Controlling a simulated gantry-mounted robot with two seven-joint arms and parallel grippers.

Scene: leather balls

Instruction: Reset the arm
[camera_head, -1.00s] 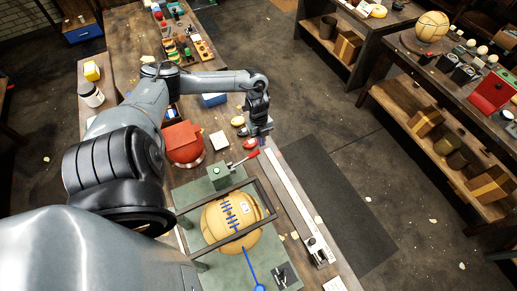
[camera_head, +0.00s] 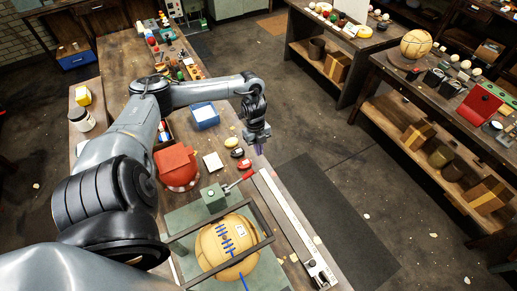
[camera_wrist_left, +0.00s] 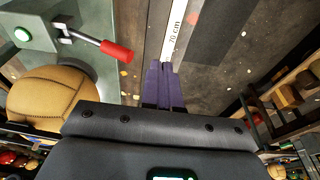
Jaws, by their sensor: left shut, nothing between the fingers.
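My left arm comes in from the left in the head view and reaches out over the workbench. My left gripper (camera_head: 259,150) hangs at its end, above the bench's right edge. It is shut and empty. In the left wrist view the purple fingers (camera_wrist_left: 163,84) lie together with nothing between them. A tan laced leather ball (camera_head: 225,243) sits in a frame on a green base plate below the gripper, apart from it; it also shows in the left wrist view (camera_wrist_left: 52,97). My right gripper is in neither view.
A red-handled lever (camera_head: 239,181) on a green block stands beside the ball. A long ruler (camera_head: 290,228) runs along the bench edge. A red round thing (camera_head: 177,167) and a blue box (camera_head: 206,116) stand near my arm. Open floor with a dark mat (camera_head: 335,222) lies to the right.

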